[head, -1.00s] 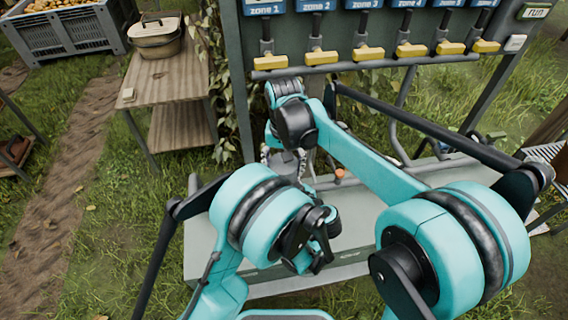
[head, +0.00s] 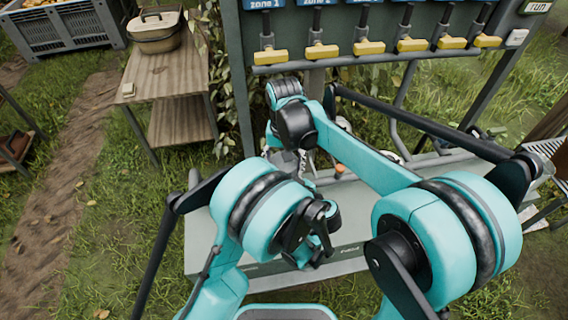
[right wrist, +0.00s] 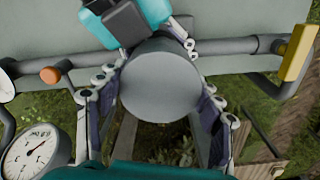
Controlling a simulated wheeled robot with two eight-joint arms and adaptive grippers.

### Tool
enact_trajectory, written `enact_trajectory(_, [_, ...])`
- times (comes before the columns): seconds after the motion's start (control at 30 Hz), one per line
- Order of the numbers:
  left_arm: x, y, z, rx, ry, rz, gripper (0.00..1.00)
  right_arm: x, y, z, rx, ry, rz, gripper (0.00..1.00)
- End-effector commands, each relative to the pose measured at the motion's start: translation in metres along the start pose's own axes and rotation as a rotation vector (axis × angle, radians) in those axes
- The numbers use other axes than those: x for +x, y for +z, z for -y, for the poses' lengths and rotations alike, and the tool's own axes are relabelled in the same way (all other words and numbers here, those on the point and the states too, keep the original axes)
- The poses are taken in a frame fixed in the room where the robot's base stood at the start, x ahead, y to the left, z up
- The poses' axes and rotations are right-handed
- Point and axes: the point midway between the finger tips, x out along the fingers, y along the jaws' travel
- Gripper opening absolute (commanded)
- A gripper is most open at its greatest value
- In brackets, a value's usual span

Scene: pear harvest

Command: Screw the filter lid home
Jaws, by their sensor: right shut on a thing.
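The filter lid is a plain grey disc (right wrist: 160,82) in the middle of the right wrist view, seen face on. My right gripper (right wrist: 160,105) has one finger on each side of the lid and is shut on it. In the head view, my right gripper (head: 298,162) is low behind its wrist, and the lid is hidden there. A teal and black gripper part with pale linked finger pieces, seemingly my left gripper (right wrist: 150,25), is close to the lid's upper edge in the right wrist view. Its jaws are partly hidden. The filter body is hidden behind the lid.
A grey pipe (right wrist: 235,46) runs behind the lid, with a yellow valve handle (right wrist: 298,52) at right. An orange knob (right wrist: 50,75) and a dial gauge (right wrist: 35,152) are at left. A wooden table (head: 165,75) holds a lidded pot (head: 156,32).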

Motion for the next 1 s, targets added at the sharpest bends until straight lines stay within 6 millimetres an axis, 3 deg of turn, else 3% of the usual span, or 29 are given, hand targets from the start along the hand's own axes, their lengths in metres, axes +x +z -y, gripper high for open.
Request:
enact_trajectory(0.87, [0.0,-0.001,-0.003,-0.001,0.007,-0.003,0.0,0.011,0.0,0.0,0.0,0.0,0.0,0.37])
enact_trajectory(0.9, [0.0,-0.001,-0.003,-0.001,0.007,-0.003,0.0,0.011,0.0,0.0,0.0,0.0,0.0,0.71])
enact_trajectory(0.97, [0.0,-0.001,-0.003,-0.001,0.007,-0.004,0.0,0.011,0.0,0.0,0.0,0.0,0.0,0.87])
enact_trajectory(1.0, [0.0,-0.001,-0.003,-0.001,0.007,-0.004,0.0,0.011,0.0,0.0,0.0,0.0,0.0,0.87])
